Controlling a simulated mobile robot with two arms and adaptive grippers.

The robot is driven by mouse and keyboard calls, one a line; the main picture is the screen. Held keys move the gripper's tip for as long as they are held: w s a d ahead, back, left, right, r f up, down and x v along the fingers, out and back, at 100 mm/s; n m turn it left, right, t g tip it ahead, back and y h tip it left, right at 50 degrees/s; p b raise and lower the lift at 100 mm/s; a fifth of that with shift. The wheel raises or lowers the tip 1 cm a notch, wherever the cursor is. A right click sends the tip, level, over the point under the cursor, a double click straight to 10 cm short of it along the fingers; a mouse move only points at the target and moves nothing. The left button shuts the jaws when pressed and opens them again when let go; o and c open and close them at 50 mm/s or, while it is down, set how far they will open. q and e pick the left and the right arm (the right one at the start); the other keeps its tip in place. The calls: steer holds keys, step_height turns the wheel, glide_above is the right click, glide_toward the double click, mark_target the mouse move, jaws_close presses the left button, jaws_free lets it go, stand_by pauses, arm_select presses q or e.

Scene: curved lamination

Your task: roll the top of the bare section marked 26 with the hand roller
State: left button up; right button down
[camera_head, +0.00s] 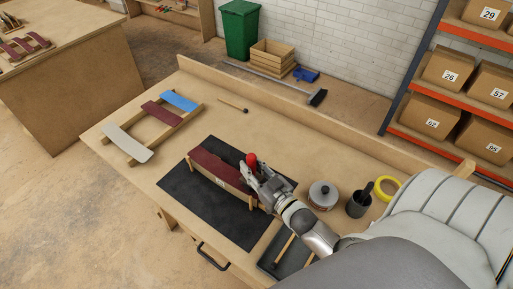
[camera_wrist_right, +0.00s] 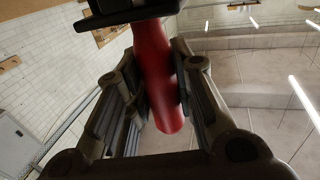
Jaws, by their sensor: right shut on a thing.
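A curved section (camera_head: 214,168) with a dark red top stands on a black mat (camera_head: 190,190) on the workbench. A small pale mark shows on its front side, too small to read. My right gripper (camera_head: 254,178) is over the right end of the section and hides that end. It is shut on the red handle (camera_head: 251,159) of the hand roller; the handle also shows between the fingers in the right wrist view (camera_wrist_right: 160,75). The roller's drum is hidden in the head view, so I cannot tell whether it touches the section. My left gripper is not in view.
A rack with coloured strips (camera_head: 128,143) stands at the bench's left. A lidded pot (camera_head: 323,195), a dark cup (camera_head: 358,204) and yellow tape (camera_head: 387,188) are right of the mat. A dark tray (camera_head: 271,262) lies in front. A thin stick (camera_head: 232,105) lies behind.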

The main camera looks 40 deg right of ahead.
steer(key=shift+w+a+f+b, duration=0.1)
steer(key=shift+w+a, duration=0.45)
steer(key=shift+w, duration=0.6)
steer(key=shift+w+a+b, duration=0.1)
steer(key=shift+w+a, duration=0.45)
steer(key=shift+w, duration=0.55)
steer(key=shift+w+a+f+b, duration=0.1)
steer(key=shift+w+a, duration=0.45)
steer(key=shift+w, duration=0.6)
steer(key=shift+w+a+b, duration=0.5)
steer(key=shift+w, duration=1)
steer(key=shift+w+a+b, duration=0.45)
steer(key=shift+w, duration=1.05)
steer(key=shift+w+a+b, duration=0.5)
steer(key=shift+w, duration=1)
steer(key=shift+r, duration=0.1)
step_height(320, 180, up, 7)
steer(key=p, duration=0.6)
steer(key=shift+r, duration=0.15)
steer(key=shift+d, duration=0.1)
